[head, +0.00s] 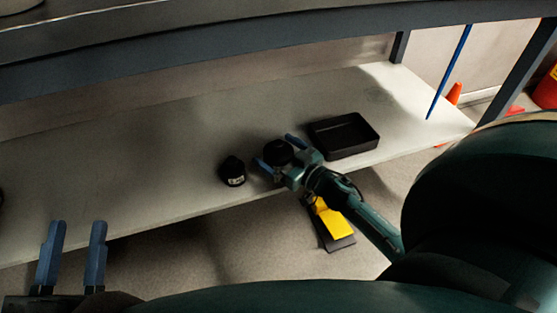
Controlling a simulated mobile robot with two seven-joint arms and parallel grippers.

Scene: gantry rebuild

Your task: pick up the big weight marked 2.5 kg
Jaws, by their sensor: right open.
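Two black weights stand on the lower shelf (150,160). One weight (232,171) is near the shelf's front edge and carries a small pale marking that I cannot read. The other weight (278,151) has a round black top and is just right of and behind the first; no marking shows on it. My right gripper (274,150) is open, with its blue fingers on either side of this second weight. I cannot tell whether they touch it. My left gripper (73,224) is open and empty at the lower left, apart from both weights.
A black tray (343,153) lies on the shelf right of the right gripper. A grey beam (220,57) of the upper level runs above. A yellow and dark object (334,223) is on the floor. The shelf's left half is mostly clear.

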